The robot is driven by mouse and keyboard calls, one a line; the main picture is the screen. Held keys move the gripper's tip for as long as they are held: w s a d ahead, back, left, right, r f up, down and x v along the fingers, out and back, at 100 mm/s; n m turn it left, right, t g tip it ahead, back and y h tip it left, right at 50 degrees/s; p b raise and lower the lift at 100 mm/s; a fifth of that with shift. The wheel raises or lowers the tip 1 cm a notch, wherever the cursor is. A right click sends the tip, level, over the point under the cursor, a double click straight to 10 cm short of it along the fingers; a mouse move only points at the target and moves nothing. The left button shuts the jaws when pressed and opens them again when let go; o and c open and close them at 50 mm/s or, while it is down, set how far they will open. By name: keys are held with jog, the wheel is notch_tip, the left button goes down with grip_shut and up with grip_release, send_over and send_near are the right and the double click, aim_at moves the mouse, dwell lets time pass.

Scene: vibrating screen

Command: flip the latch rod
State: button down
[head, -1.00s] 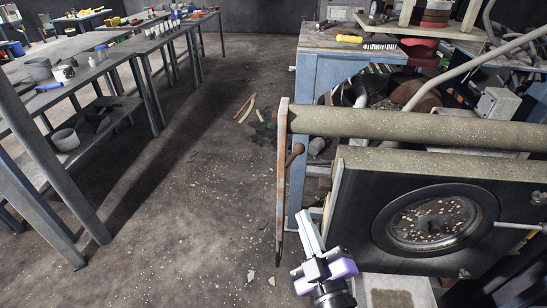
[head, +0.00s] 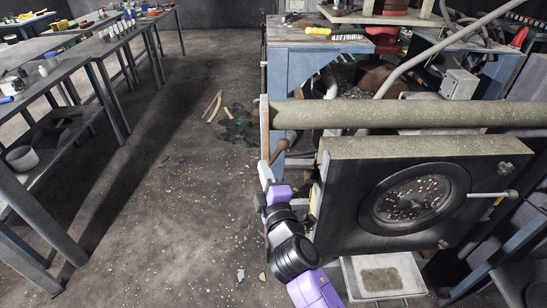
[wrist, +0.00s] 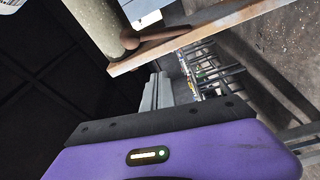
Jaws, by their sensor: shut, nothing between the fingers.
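A rusty brown rod with a ball end, which looks like the latch rod (head: 279,152), sticks out beside the upright plate at the left end of the screen machine. In the wrist view the rod (wrist: 165,34) lies along the plate's edge, its ball near a pale pipe. My gripper (head: 265,174) is shut and empty, at the plate just below and left of the rod in the head view. In the wrist view its fingers (wrist: 157,92) sit below the plate and rod, with a visible gap in the picture. Whether they touch the plate is unclear.
The plate (head: 264,130) and a long speckled pipe (head: 400,114) bound the space above. The black machine front (head: 345,200) with a round window is right of my arm. A silver rod (head: 485,195) crosses its right side. Open floor (head: 180,200) lies left.

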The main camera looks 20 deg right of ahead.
jog(key=w+d, duration=0.1)
jog(key=w, duration=0.1)
jog(key=w+d+p, duration=0.1)
jog(key=w, duration=0.1)
jog(key=shift+d, duration=0.35)
jog(key=shift+w+d+f+p, duration=0.1)
jog(key=shift+d+f+p, duration=0.05)
jog(key=shift+d, duration=0.25)
jog(key=shift+w+d+f+p, duration=0.1)
jog(key=shift+d+p, duration=0.05)
jog(key=shift+d, duration=0.2)
jog(key=shift+s+d+f, duration=0.1)
